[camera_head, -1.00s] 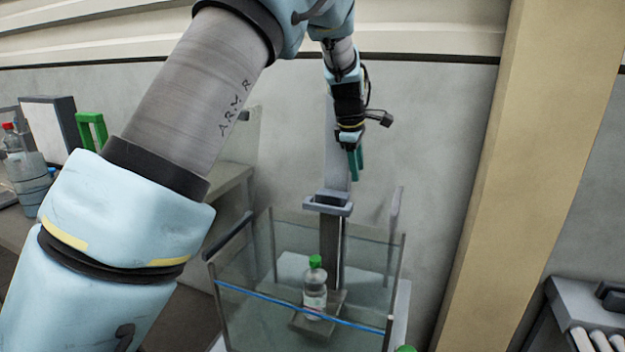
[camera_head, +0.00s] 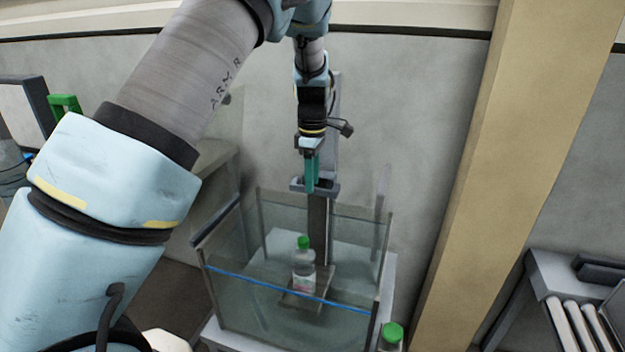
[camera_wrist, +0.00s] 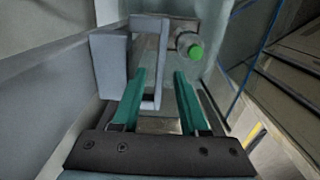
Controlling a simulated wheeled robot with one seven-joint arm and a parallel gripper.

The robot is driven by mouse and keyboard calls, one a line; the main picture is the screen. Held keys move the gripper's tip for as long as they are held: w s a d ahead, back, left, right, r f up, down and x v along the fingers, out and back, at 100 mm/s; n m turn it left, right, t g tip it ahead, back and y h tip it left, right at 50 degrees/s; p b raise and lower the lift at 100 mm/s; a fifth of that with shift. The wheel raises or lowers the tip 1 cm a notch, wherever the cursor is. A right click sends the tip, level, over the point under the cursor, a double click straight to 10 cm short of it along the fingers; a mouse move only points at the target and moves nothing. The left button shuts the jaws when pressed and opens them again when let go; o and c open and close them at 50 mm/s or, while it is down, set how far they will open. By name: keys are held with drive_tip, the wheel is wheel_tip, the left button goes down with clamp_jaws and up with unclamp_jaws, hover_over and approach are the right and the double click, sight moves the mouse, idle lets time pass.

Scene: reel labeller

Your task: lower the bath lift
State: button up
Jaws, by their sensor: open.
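The bath lift has a grey upright rail (camera_head: 333,115) with a light grey bracket-like handle (camera_head: 328,189) above a glass-walled tank (camera_head: 215,290). Its small platform (camera_head: 322,285) is inside the tank, and a clear bottle with a green cap (camera_head: 303,270) stands on it. My gripper (camera_head: 312,188) points down at the handle, its teal fingers overlapping it. In the wrist view my gripper (camera_wrist: 166,74) is open, with the grey handle (camera_wrist: 112,65) at the left finger and the bottle's green cap (camera_wrist: 196,53) beyond the right one. Whether a finger touches the handle I cannot tell.
A blue line (camera_head: 290,290) crosses the tank's front wall. Another green-capped bottle (camera_head: 391,335) is at the bottom, right of the tank. A tan pillar (camera_head: 490,170) stands to the right, with a roller rack (camera_head: 580,310) beyond. A green frame (camera_head: 65,104) is at the left.

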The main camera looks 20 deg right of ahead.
drive_tip(key=shift+f, duration=0.65)
clamp_jaws()
idle(1.0)
